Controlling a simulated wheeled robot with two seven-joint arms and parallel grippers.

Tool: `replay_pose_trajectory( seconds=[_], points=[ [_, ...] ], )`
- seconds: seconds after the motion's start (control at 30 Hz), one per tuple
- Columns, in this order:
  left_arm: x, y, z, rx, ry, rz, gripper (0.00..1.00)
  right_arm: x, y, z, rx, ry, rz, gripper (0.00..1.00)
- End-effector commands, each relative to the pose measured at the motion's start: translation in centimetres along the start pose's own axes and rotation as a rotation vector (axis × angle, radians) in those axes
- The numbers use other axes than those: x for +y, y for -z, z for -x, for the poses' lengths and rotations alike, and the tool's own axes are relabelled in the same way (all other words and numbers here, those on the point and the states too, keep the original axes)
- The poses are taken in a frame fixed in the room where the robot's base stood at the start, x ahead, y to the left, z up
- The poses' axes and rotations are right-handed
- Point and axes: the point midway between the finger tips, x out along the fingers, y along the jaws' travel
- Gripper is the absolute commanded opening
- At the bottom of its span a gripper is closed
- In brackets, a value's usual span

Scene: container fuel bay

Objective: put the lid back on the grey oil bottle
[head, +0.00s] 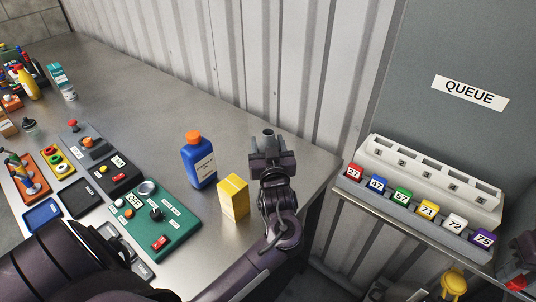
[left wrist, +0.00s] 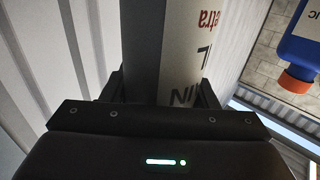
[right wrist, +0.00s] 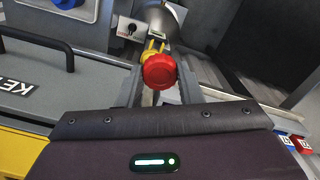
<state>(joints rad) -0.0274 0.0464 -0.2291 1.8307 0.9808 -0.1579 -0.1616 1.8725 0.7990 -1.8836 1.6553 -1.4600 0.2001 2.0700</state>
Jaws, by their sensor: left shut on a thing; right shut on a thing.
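The grey oil bottle (head: 268,134) is at the bench's right end, its dark open mouth uncovered. My left gripper (head: 270,157) is shut on it. In the left wrist view the bottle's grey body (left wrist: 145,45) with its white label is between the fingers. In the right wrist view my right gripper (right wrist: 160,92) is shut on a round red piece that looks like the lid (right wrist: 159,71). In the head view my right gripper (head: 524,271) is at the right edge, partly cut off, with the red lid (head: 517,284) at it, apart from the bottle.
A blue bottle (head: 198,164) with an orange cap and a yellow box (head: 233,197) stand left of the grey bottle. A green control panel (head: 160,222) lies further left. The queue rack (head: 425,180) holds several numbered blocks. A yellow object (head: 453,281) is beside my right gripper.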

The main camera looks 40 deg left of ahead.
Motion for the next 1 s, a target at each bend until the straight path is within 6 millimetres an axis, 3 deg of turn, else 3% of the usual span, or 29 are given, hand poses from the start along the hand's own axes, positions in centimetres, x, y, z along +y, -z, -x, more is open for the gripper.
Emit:
replay_pose_trajectory(
  seconds=[0.6, 1.0],
  points=[
    [0.0, 8.7, 0.0, 0.003, 0.000, 0.005, 0.27, 0.0, 0.0, -1.1, 0.000, 0.000, 0.000, 0.12],
    [0.0, 12.3, 0.0, 0.002, 0.001, 0.002, 0.27, 0.0, 0.0, -1.3, 0.000, 0.000, 0.000, 0.12]
  ],
)
